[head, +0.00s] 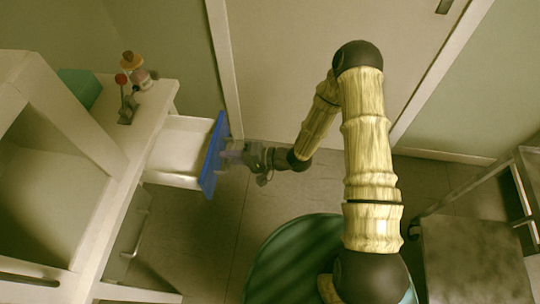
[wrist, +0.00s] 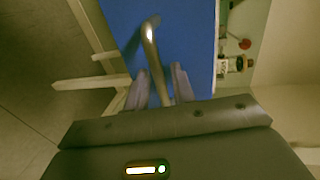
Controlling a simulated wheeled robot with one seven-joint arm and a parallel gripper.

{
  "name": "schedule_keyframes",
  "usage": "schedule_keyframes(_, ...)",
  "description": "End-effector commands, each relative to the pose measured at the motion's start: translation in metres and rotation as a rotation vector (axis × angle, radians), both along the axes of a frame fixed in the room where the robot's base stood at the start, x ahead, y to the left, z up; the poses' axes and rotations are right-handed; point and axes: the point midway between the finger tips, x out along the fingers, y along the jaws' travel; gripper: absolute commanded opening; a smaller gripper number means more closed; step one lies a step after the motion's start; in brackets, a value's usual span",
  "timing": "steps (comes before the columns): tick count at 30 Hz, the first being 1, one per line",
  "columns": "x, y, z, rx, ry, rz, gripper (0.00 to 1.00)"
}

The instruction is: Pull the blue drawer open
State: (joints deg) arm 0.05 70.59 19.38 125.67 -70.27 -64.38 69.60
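The blue drawer (head: 212,155) stands pulled out from the white cabinet. Its blue front faces my gripper, and its white inside shows behind the front, looking empty. In the wrist view the blue front (wrist: 190,35) fills the upper middle, with a metal bar handle (wrist: 150,50) on it. My gripper (head: 232,153) is at the front of the drawer in the head view. The handle itself is hidden in the head view.
On the white cabinet top (head: 155,105) stand small bottles (head: 138,75), a red-topped item (head: 121,79) and a teal box (head: 80,86). A metal cart (head: 470,255) stands at the right. The floor (head: 205,235) before the drawer is clear.

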Motion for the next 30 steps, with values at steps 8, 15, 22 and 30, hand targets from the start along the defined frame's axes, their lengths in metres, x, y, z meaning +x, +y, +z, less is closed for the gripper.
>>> schedule_keyframes(8, -0.001, -0.041, 0.009, -0.001, -0.001, -0.005, 0.25)
schedule_keyframes(15, -0.005, -0.088, 0.019, -0.002, 0.001, -0.003, 0.25)
schedule_keyframes(22, -0.009, -0.132, 0.028, -0.003, 0.001, 0.0, 0.25)
schedule_keyframes(30, -0.012, -0.164, 0.034, -0.002, 0.003, 0.004, 0.25)
